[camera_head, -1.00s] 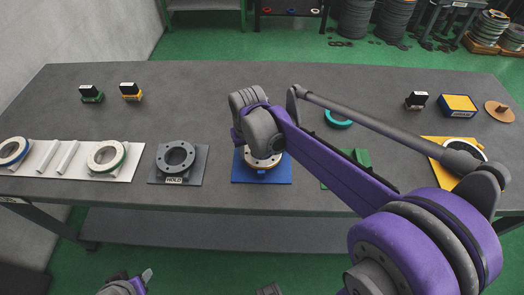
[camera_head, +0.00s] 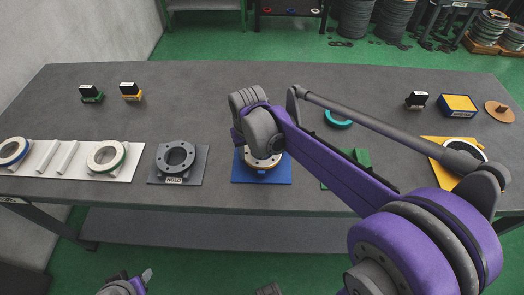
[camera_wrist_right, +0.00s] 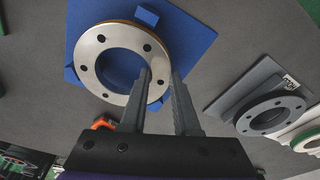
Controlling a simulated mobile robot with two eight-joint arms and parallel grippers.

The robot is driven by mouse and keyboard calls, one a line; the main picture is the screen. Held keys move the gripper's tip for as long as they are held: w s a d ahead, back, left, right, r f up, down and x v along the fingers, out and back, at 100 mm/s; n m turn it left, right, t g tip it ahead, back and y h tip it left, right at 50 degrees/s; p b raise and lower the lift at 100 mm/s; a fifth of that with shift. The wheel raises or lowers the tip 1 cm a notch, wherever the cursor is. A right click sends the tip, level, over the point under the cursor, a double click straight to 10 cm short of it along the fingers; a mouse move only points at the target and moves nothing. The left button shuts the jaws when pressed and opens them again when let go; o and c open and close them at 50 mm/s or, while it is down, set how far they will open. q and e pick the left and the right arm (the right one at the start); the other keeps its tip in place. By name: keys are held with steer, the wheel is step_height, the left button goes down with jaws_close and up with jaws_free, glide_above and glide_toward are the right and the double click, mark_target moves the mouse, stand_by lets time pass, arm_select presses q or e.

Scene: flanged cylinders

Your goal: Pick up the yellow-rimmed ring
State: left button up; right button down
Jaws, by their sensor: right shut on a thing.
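The yellow-rimmed ring (camera_wrist_right: 96,66) is a pale metal flange with bolt holes and a thin orange-yellow edge, on the blue plate (camera_wrist_right: 190,35). In the head view the ring (camera_head: 262,165) shows partly below my right wrist, on the blue plate (camera_head: 278,178). My right gripper (camera_wrist_right: 162,75) is shut on the ring's wall, one finger in the hole and the other outside. No clear gap shows between ring and plate. My left gripper (camera_head: 140,282) shows only in part at the bottom edge, away from the table, and its jaws are unclear.
The grey HOLD fixture (camera_head: 177,160) stands left of the blue plate. Farther left, a white tray (camera_head: 125,172) bears a green-edged ring and a blue-edged ring. The table's back middle (camera_head: 210,95) is clear.

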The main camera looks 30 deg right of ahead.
steer(key=shift+r, duration=0.1)
stand_by(0.5)
arm_select(q)
steer(key=shift+w+r+p, duration=0.15)
steer(key=shift+r+p, duration=0.25)
steer(key=shift+r, duration=0.1)
arm_select(e)
step_height(320, 180, up, 10)
arm_select(q)
steer(key=shift+d, duration=0.15)
arm_select(e)
steer(key=shift+s+d, duration=0.1)
